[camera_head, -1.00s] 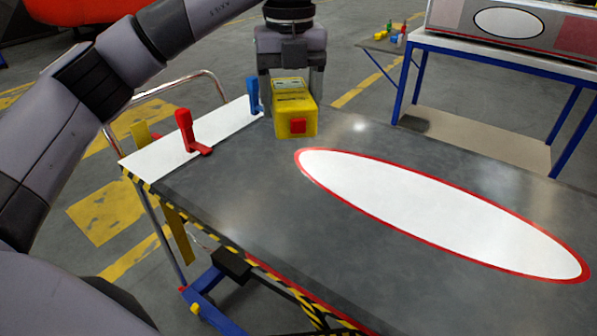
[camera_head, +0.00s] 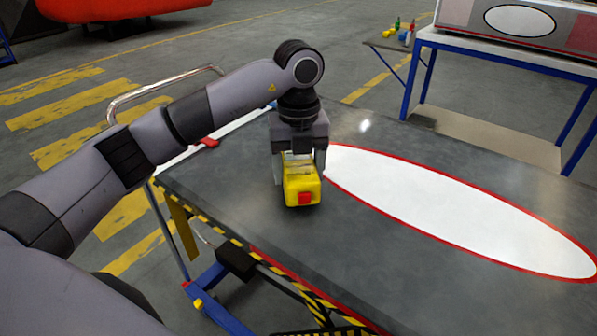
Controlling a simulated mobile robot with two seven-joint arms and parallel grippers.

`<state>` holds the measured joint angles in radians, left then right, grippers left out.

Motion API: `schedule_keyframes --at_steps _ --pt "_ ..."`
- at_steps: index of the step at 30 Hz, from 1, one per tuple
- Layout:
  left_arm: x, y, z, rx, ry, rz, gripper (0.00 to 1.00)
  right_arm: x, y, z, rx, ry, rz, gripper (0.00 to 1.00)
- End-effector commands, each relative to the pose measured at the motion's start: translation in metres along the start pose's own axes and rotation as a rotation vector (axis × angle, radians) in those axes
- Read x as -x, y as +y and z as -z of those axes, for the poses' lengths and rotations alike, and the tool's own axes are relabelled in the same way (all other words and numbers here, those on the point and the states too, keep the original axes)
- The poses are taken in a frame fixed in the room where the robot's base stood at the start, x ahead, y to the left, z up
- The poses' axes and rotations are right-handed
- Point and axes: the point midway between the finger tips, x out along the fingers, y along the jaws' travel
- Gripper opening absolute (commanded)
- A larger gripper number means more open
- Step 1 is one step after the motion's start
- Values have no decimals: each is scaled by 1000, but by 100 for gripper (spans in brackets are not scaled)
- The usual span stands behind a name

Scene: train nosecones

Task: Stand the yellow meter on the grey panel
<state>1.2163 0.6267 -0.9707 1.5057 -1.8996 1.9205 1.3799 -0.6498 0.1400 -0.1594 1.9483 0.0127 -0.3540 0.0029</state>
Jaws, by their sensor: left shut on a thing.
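The yellow meter (camera_head: 302,185) is a small box with a red square on its front face. My left gripper (camera_head: 299,175) comes down from above and is shut on it, one finger on each side. The meter is upright, over the dark grey panel (camera_head: 250,215), just left of the white oval. I cannot tell whether its base touches the panel or hangs a little above it. My right gripper is not in view.
A white oval with a red border (camera_head: 450,205) covers the panel's right part. A red clamp handle (camera_head: 208,142) shows on the white strip behind my left arm. A blue-framed table (camera_head: 500,55) stands at the back right. The panel's front is clear.

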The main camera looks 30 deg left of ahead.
Motion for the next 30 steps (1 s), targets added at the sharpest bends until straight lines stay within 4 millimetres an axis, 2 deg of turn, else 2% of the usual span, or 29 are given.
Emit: schedule_keyframes --at_steps 3,13,14,15,16,25,30 --pt "-12 0 0 0 -1 1 16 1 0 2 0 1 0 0" --pt "-16 0 0 0 -2 2 16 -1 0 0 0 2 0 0" --pt "-16 0 0 0 -1 1 78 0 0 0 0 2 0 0" --pt "-16 0 0 0 -1 1 91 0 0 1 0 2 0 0" --pt "-16 0 0 0 -1 1 94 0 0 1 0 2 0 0" --pt "-14 0 0 0 -1 1 94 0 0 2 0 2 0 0" --pt "3 -1 0 0 -3 4 94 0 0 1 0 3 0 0"
